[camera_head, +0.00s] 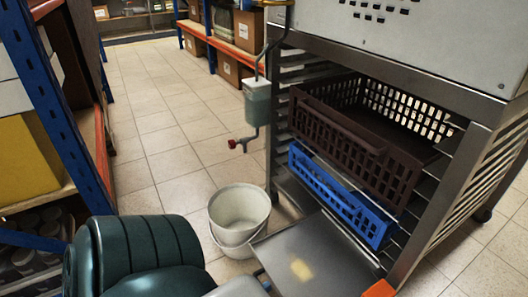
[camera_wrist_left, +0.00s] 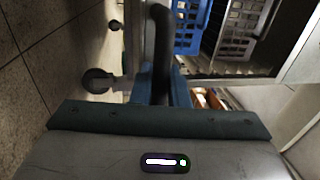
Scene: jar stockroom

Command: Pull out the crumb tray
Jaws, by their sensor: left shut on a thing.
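The crumb tray (camera_head: 318,258) is a flat grey metal sheet with a pale yellow patch on it. It sticks out of the bottom of the metal rack (camera_head: 415,225), below the blue crate, with its back end inside the rack. My left gripper (camera_head: 263,281) is at the tray's near left edge, mostly cut off by the bottom of the head view. In the left wrist view its blue fingers (camera_wrist_left: 160,92) are shut on a dark bar, seemingly the tray's handle.
A dark brown crate (camera_head: 355,140) and a blue crate (camera_head: 340,195) sit in the rack above the tray. A white bucket (camera_head: 238,222) stands on the floor just left of the tray. Blue-post shelving (camera_head: 60,110) is at left; tiled floor lies between.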

